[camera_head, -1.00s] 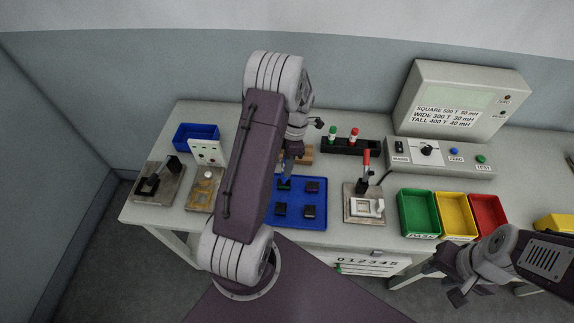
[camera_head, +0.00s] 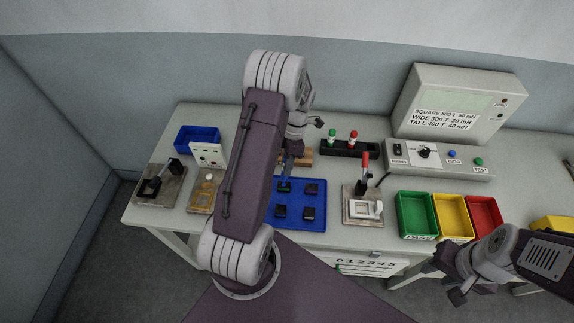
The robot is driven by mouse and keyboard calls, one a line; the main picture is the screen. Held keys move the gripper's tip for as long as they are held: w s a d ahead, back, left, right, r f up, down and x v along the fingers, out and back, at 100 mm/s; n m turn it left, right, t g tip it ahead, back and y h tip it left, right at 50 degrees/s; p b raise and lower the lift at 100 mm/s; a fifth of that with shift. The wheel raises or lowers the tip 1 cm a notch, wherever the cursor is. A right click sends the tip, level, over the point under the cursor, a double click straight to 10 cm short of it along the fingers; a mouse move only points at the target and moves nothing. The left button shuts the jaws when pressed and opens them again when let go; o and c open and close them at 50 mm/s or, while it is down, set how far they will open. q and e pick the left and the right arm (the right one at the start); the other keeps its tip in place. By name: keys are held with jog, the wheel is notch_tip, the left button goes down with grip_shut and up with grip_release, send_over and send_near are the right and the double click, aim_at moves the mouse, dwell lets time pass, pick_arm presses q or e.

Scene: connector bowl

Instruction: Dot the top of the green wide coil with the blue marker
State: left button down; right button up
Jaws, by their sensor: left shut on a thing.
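The blue tray (camera_head: 298,222) on the bench holds several small dark coils. The green coil (camera_head: 284,188) is at its back left, partly hidden by the marker and my arm. My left gripper (camera_head: 289,154) is shut on the blue marker (camera_head: 286,172), which points down. The marker's tip is at or just above the top of the green coil; I cannot tell if they touch. My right gripper (camera_head: 456,293) is low at the right, in front of the bench and away from the tray; its jaw opening is unclear.
A black rack (camera_head: 348,148) with a green-capped and a red-capped marker stands behind the tray. A lever fixture (camera_head: 363,204) stands to the right, then green (camera_head: 417,214), yellow (camera_head: 452,217) and red (camera_head: 486,214) bins. A tester box (camera_head: 440,158) stands at the back right.

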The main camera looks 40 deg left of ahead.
pick_arm(q)
jog(key=p+v, duration=0.2)
jog(key=s+p+v, duration=0.1)
jog(key=v, duration=0.2)
jog(key=shift+s+r+p, duration=0.1)
jog(key=shift+r+p, duration=0.1)
jog(key=shift+p, duration=0.15)
jog(key=shift+f, duration=0.1)
